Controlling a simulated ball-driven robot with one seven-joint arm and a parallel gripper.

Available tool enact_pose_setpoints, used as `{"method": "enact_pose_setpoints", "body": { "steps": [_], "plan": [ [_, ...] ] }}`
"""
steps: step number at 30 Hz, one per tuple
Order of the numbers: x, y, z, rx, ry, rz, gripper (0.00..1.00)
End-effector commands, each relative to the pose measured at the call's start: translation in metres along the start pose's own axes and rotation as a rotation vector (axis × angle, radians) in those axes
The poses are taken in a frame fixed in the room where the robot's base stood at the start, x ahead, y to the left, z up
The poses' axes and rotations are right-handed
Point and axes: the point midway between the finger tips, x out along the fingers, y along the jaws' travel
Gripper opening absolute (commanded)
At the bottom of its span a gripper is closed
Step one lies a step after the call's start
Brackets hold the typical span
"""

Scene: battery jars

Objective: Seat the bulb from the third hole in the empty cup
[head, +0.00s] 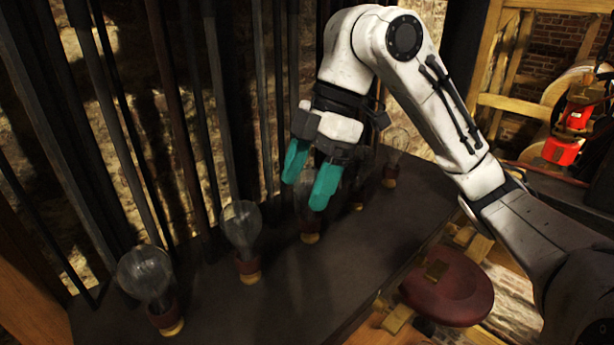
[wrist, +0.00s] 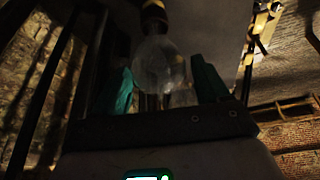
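A row of clear bulbs in reddish cups with yellow bases crosses the dark shelf. The third bulb from the left (head: 307,190) is partly hidden by my gripper; its cup (head: 310,226) is below. My gripper (head: 306,190) has teal fingers, which are spread apart and point down near this bulb's glass. In the wrist view, a bulb (wrist: 160,66) shows between the spread fingers (wrist: 161,88), with its cup (wrist: 153,16) at the top; I see no clear grip. The fourth cup (head: 357,196) stands behind my gripper, and whether it holds a bulb is hidden.
Two bulbs, the leftmost (head: 146,273) and the second (head: 241,226), stand to the left. The rightmost bulb (head: 397,140) stands behind my arm. Dark upright bars (head: 160,110) line the back. A round red stool seat (head: 447,288) is in front of the shelf (head: 290,290).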

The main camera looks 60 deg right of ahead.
Motion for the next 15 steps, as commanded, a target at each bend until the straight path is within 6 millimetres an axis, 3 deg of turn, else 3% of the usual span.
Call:
{"method": "enact_pose_setpoints", "body": {
  "steps": [3,11,15],
  "plan": [
    [0.000,0.000,0.000,0.001,0.000,0.001,0.85],
    [-0.002,0.001,0.000,0.002,0.001,0.003,0.85],
    [-0.014,0.002,0.000,0.004,0.000,0.006,0.85]
  ]
}}
